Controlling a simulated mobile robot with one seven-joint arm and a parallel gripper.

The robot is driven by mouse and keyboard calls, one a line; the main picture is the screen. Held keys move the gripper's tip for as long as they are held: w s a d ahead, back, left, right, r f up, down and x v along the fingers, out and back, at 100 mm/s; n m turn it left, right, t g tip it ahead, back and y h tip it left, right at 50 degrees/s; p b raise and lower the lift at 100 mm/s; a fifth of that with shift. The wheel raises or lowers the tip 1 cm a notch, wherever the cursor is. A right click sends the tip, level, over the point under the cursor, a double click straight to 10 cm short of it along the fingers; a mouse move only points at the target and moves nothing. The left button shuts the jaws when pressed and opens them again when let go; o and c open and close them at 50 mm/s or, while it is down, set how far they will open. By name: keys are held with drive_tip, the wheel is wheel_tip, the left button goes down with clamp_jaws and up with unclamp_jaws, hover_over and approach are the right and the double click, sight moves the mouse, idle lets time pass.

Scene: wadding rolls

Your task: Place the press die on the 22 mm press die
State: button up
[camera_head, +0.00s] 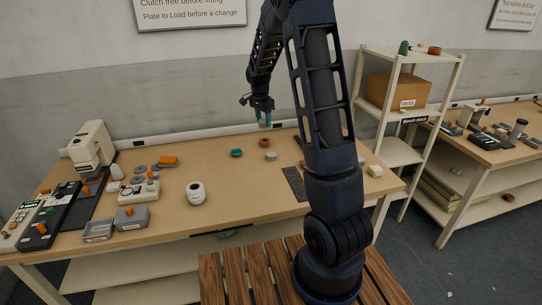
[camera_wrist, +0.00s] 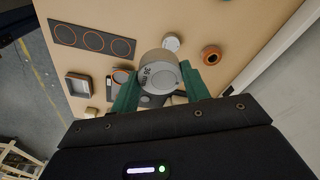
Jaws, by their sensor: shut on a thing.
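My gripper (camera_head: 264,120) is raised above the back middle of the bench. In the head view the held die is too small to make out. A small silver disc-like piece (camera_wrist: 171,41) stands on the bench just beyond the held die; it also seems to show in the head view (camera_head: 271,156). I cannot tell which piece is the 22 mm press die, as no such label is readable.
A copper-brown ring (camera_wrist: 211,55) and a teal piece (camera_head: 236,152) lie nearby. A white cylinder (camera_head: 196,193) stands front left. The bench between is mostly clear.

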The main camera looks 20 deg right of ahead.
hover_over(272, 154)
drive_tip(key=f, duration=1.9)
drive_tip(key=shift+s+a+f, duration=0.1)
drive_tip(key=shift+a+f, duration=0.05)
drive_tip(key=shift+a, duration=0.1)
drive_tip(key=shift+f, duration=0.1)
drive_tip(key=o, duration=1.2)
